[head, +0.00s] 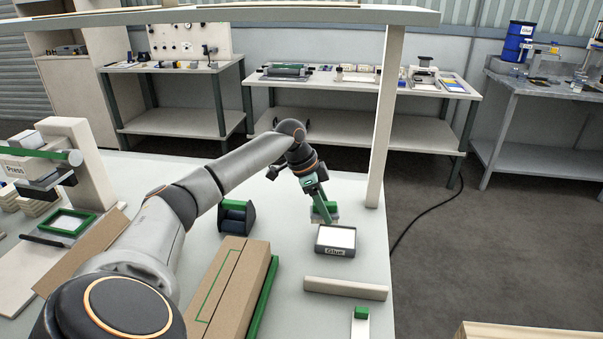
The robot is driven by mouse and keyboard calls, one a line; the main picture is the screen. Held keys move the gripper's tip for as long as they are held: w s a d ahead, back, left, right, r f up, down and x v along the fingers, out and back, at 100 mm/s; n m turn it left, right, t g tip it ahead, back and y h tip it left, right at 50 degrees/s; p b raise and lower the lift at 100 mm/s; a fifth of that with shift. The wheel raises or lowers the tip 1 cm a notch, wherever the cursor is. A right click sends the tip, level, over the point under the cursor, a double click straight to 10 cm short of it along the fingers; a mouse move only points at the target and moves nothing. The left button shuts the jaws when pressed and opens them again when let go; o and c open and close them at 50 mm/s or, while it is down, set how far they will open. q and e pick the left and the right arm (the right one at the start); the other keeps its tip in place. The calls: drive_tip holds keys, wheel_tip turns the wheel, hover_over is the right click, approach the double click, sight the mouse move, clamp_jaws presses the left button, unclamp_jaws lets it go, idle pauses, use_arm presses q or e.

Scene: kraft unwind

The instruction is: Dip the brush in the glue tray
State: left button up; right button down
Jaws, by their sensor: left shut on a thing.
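The glue tray (335,241) is a dark, shallow box labelled "Glue" with a white surface inside, on the right part of the pale table. My left gripper (317,193) is above and behind it, pointing down. It is shut on the brush (324,211), which has a green handle and a pale lower edge. The brush is just behind the tray's far side in the picture; I cannot tell whether its bristles touch the tray. My right gripper is not in view.
A long cardboard box (236,283) lies left of the tray. A dark roll holder (236,217) stands behind it. A pale bar (346,288) and a green-ended block (360,321) lie in front. An upright post (385,115) rises at the table's right edge. A press (60,165) stands at left.

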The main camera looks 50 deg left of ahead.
sight(336, 205)
use_arm(q)
drive_tip(key=shift+w+d+r+m, duration=0.2)
drive_tip(key=shift+w+d+m, duration=0.65)
drive_tip(key=shift+d, duration=0.3)
drive_tip(key=shift+w+d+h, duration=0.2)
drive_tip(key=shift+d+h, duration=0.05)
drive_tip(key=shift+h, duration=0.05)
drive_tip(key=shift+f+g, duration=0.15)
drive_tip(key=shift+g, duration=0.15)
wheel_tip(336, 205, down, 5)
drive_tip(key=b, duration=0.5)
drive_tip(key=shift+r, duration=0.2)
drive_tip(key=shift+f, duration=0.65)
wheel_tip(336, 205, up, 5)
drive_tip(key=p, duration=0.5)
drive_tip(key=shift+r, duration=0.1)
